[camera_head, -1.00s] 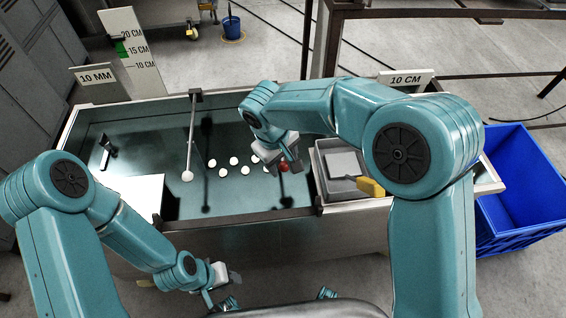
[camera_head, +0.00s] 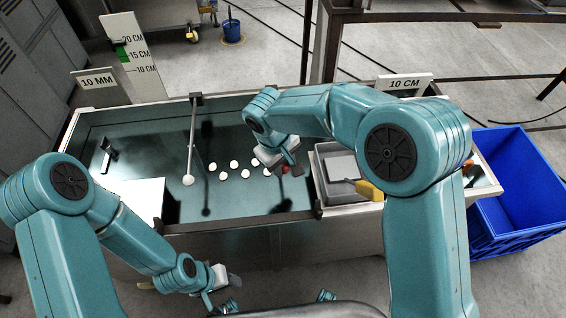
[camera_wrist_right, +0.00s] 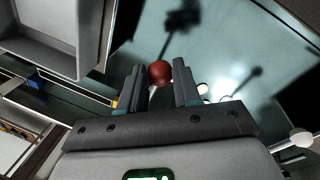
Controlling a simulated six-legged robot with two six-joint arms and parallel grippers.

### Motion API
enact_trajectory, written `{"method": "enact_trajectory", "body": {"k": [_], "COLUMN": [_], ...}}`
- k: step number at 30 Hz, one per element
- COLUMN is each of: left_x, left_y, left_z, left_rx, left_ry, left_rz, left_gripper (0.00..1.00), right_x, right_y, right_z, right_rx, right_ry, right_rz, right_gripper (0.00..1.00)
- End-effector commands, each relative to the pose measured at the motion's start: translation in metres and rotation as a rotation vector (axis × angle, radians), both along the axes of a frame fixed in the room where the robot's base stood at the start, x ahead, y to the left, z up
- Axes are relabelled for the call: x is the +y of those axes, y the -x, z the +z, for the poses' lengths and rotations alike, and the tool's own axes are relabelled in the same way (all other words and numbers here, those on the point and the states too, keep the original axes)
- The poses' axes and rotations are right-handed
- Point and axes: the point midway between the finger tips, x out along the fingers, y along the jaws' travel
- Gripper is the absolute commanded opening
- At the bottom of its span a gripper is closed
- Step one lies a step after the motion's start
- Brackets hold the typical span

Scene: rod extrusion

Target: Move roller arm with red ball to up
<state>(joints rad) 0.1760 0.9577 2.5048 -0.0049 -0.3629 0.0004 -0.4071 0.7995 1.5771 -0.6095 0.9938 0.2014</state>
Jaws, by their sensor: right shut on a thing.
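The red ball (camera_head: 286,169) is at the right part of the dark table surface, partly hidden by my right gripper (camera_head: 284,160). In the right wrist view the red ball (camera_wrist_right: 160,72) sits at the fingertips of the right gripper (camera_wrist_right: 162,84), with a finger on each side; I read it as shut on the ball. A pale bit of the roller arm (camera_wrist_right: 152,91) shows below the ball; most of the arm is hidden. My left gripper (camera_head: 222,286) hangs low in front of the table, away from the ball; its jaw state is unclear.
A rod with a white ball (camera_head: 188,180) leans over the table from the back edge. Several white balls (camera_head: 234,164) lie mid-table. A grey tray (camera_head: 340,168) holding a yellow-handled tool (camera_head: 368,190) stands right of the gripper. A blue bin (camera_head: 520,180) is at far right.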

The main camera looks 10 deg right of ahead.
Motion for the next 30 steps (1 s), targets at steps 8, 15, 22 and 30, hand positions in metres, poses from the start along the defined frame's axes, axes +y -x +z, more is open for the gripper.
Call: {"method": "enact_trajectory", "body": {"k": [8, 15, 22, 30], "left_x": [0.000, 0.000, 0.000, 0.000], "left_y": [0.000, 0.000, 0.000, 0.000], "left_z": [0.063, 0.103, 0.142, 0.169], "left_rx": [-0.001, 0.000, 0.000, 0.000], "left_ry": [0.000, 0.000, 0.000, 0.000], "left_rz": [0.000, 0.000, 0.000, 0.000], "left_gripper": [0.43, 0.43, 0.43, 0.43], "right_x": [0.001, 0.002, 0.001, 0.000], "right_y": [-0.006, -0.023, -0.045, -0.065], "right_z": [0.052, 0.101, 0.144, 0.167], "right_rx": [0.102, 0.092, 0.088, 0.088], "right_ry": [-0.002, -0.004, -0.004, -0.002], "right_rz": [0.004, 0.005, 0.004, 0.004], "right_gripper": [0.00, 0.00, 0.00, 0.00]}}
